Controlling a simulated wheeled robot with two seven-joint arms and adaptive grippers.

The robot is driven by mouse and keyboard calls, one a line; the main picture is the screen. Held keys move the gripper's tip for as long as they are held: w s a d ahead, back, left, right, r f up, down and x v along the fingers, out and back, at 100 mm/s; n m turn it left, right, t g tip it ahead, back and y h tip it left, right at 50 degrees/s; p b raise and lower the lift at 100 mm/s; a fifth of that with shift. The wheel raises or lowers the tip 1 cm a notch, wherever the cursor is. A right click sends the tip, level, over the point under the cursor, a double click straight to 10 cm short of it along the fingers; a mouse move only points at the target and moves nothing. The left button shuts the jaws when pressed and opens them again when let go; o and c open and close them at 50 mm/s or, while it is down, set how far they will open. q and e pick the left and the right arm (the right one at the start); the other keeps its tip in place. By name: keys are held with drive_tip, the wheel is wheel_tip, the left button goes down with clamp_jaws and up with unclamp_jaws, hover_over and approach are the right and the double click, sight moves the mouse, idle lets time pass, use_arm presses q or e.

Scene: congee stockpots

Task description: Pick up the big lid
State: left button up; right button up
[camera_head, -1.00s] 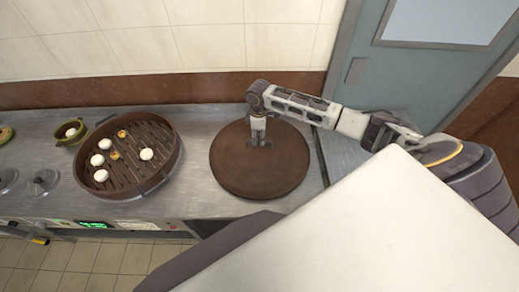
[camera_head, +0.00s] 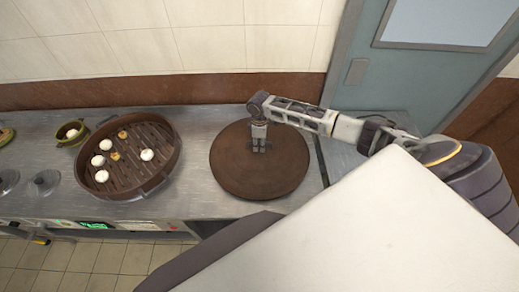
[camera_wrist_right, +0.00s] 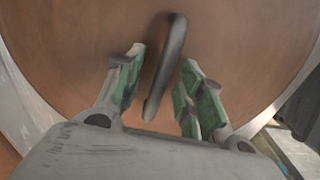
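The big lid (camera_head: 240,180) is a round brown disc lying on the steel counter at the middle of the head view. It fills most of the right wrist view (camera_wrist_right: 60,50), with its dark bar handle (camera_wrist_right: 168,65) running up from between the fingers. My right gripper (camera_head: 259,150) points down over the lid's middle. In the wrist view my right gripper (camera_wrist_right: 160,80) is open, with green-padded fingers on either side of the handle's near part and visible gaps to it. My left gripper is not in view.
A round brown steamer (camera_head: 168,180) with several white buns stands left of the lid. A small green pot (camera_head: 73,140) and small grey lids (camera_head: 45,183) are further left. The wall (camera_head: 200,90) is behind the counter, and a blue-grey door (camera_head: 385,75) is at right.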

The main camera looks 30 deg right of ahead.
drive_tip(key=shift+f+p, duration=0.25)
drive_tip(key=shift+p, duration=0.05)
idle(0.7)
clamp_jaws()
idle(0.5)
